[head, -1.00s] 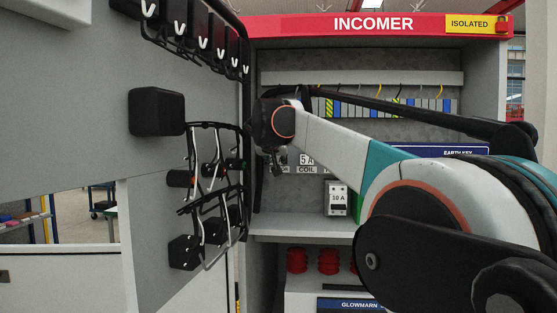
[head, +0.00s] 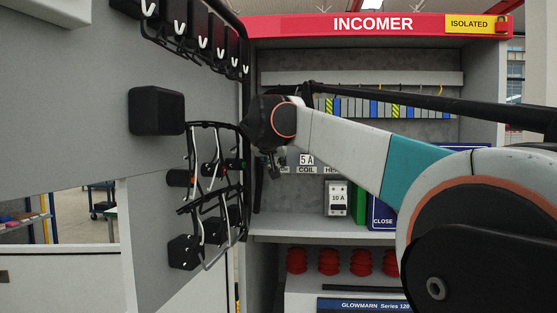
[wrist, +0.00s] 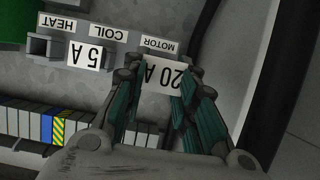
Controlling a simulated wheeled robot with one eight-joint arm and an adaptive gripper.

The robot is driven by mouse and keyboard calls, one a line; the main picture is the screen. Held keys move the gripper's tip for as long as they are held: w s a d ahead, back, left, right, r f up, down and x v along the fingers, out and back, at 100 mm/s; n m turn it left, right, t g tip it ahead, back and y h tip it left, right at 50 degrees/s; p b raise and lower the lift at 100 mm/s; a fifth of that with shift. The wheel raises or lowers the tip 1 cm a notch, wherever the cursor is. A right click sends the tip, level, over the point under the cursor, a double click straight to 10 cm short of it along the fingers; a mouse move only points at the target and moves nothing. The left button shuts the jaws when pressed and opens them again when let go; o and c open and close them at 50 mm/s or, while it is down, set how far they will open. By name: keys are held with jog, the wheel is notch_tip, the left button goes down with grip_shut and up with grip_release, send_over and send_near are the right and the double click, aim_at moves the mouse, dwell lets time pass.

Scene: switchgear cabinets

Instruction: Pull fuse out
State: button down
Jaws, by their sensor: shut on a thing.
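My gripper (wrist: 160,100) is shut on a fuse with a white 20 A label (wrist: 163,76), upside down in the wrist view, beside the MOTOR label (wrist: 160,46). I cannot tell whether the fuse is still in its holder. In the head view my gripper (head: 277,167) is small and dark in front of the cabinet, and the held fuse cannot be made out. A 5 A fuse (wrist: 88,54) sits by the COIL label (wrist: 115,32); it also shows in the head view (head: 307,160). A dark, empty-looking holder (wrist: 40,46) is by the HEAT label (wrist: 57,23).
A 10 A breaker (head: 338,198) is mounted below the fuse row, above a shelf (head: 300,226). A terminal row (head: 350,107) runs above. Left of my gripper are a panel with wire racks (head: 213,190) and a black box (head: 157,111). Red insulators (head: 328,262) stand below.

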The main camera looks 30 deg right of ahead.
dwell(0.3)
jog(key=s+a, duration=0.3)
jog(key=s, duration=0.2)
jog(key=shift+a, duration=0.2)
jog(key=shift+s, duration=0.1)
dwell(0.5)
